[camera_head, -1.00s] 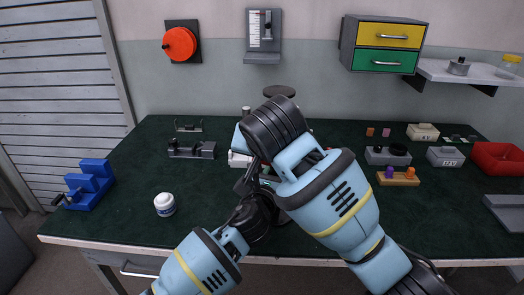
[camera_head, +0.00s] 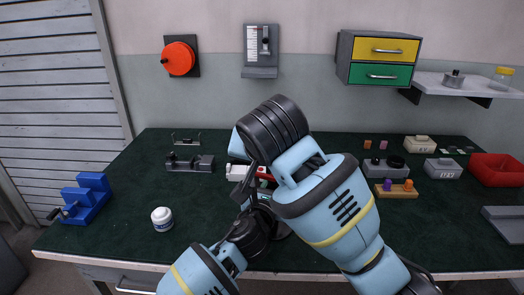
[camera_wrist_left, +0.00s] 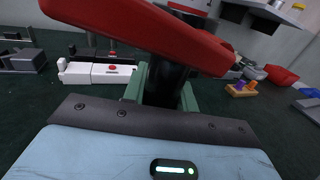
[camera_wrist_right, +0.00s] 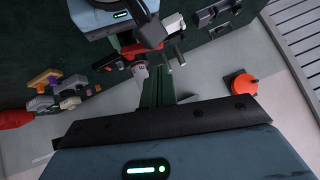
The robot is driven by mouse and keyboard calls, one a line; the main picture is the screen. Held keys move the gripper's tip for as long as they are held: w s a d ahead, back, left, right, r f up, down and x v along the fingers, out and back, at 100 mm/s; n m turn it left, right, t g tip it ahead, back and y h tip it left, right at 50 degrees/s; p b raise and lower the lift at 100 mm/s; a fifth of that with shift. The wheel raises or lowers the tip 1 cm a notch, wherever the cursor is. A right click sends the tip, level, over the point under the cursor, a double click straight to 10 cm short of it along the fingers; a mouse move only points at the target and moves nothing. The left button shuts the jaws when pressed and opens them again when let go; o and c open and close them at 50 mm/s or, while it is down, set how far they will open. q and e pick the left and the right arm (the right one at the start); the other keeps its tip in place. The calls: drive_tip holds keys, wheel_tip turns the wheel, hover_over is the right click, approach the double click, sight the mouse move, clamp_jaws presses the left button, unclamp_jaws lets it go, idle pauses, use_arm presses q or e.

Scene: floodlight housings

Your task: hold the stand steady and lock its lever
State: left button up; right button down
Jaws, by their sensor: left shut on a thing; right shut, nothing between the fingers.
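The stand's dark post (camera_wrist_left: 168,85) is upright in the left wrist view, with the red lever (camera_wrist_left: 150,32) across the near top of the picture. My left gripper (camera_wrist_left: 160,88) is shut on the post, low down below the lever. In the head view the red lever (camera_head: 265,174) shows only in part; my arms hide most of the stand. My right gripper (camera_wrist_right: 158,90) is shut and empty, its green fingers pointing toward the lever and post top. The right wrist view shows red of the lever (camera_wrist_right: 138,48) just beyond the fingertips; I cannot tell whether they touch.
A white device (camera_wrist_left: 98,74) lies behind the stand. A white jar (camera_head: 162,218) and blue stepped block (camera_head: 85,199) are at the left. A peg block (camera_head: 396,190) and red bin (camera_head: 497,169) are at the right.

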drive_tip(key=v, duration=1)
drive_tip(key=shift+s+r, duration=0.2)
drive_tip(key=c, duration=2.1)
unclamp_jaws()
